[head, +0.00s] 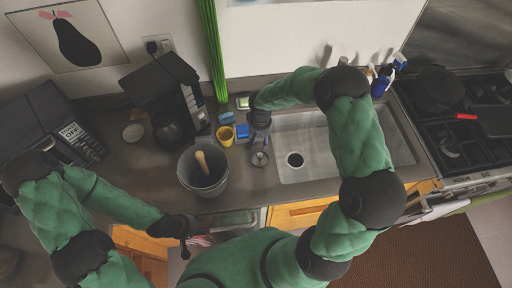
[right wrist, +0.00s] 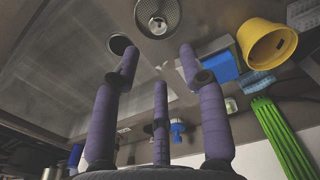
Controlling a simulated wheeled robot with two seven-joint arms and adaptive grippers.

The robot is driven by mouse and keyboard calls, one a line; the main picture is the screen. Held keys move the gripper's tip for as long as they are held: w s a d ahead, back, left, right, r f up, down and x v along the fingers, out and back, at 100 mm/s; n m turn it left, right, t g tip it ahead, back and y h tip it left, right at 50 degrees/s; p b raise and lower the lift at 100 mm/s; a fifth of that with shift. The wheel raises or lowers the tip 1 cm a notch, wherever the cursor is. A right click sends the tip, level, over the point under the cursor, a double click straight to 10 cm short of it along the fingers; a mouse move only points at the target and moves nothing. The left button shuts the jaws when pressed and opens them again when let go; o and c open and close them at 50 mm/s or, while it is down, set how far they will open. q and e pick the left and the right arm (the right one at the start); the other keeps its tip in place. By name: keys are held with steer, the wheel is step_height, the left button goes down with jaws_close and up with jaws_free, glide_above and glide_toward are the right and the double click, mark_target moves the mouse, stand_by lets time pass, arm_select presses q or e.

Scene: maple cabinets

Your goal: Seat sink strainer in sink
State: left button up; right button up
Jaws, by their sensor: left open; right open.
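The sink strainer (head: 260,159), a round metal basket with a knob in its middle, rests on the counter just left of the sink (head: 334,168). It also shows at the top of the right wrist view (right wrist: 158,14). The dark round drain hole (head: 294,160) is in the sink floor, right of the strainer; in the right wrist view it is partly behind a fingertip (right wrist: 119,43). My right gripper (head: 260,136) is open and empty, just behind the strainer and apart from it. My left gripper (head: 186,244) is open and empty in front of the counter.
A grey bucket (head: 203,183) with a wooden-handled tool stands left of the strainer. A yellow cup (head: 225,136) and blue sponge (head: 242,132) sit behind it. A coffee maker (head: 168,100) is further left. Bottles (head: 381,84) stand behind the sink; the stove is at right.

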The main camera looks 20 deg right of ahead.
mark_target(260, 155)
steer(key=f+b, duration=0.2)
steer(key=f, duration=0.2)
steer(key=f+b, duration=0.3)
steer(key=f, duration=0.1)
steer(key=shift+s+f, duration=0.2)
steer(key=shift+f, duration=0.2)
steer(key=shift+f+b, duration=0.55)
steer(key=shift+b, duration=0.05)
arm_select(q)
step_height(260, 155, down, 6)
steer(key=shift+s, duration=0.25)
arm_select(e)
jaws_close()
step_height(260, 155, up, 7)
steer(key=p, duration=0.3)
steer(key=shift+r+p, duration=0.15)
steer(key=shift+p, duration=0.2)
arm_select(q)
step_height(260, 155, up, 3)
steer(key=shift+r, duration=0.2)
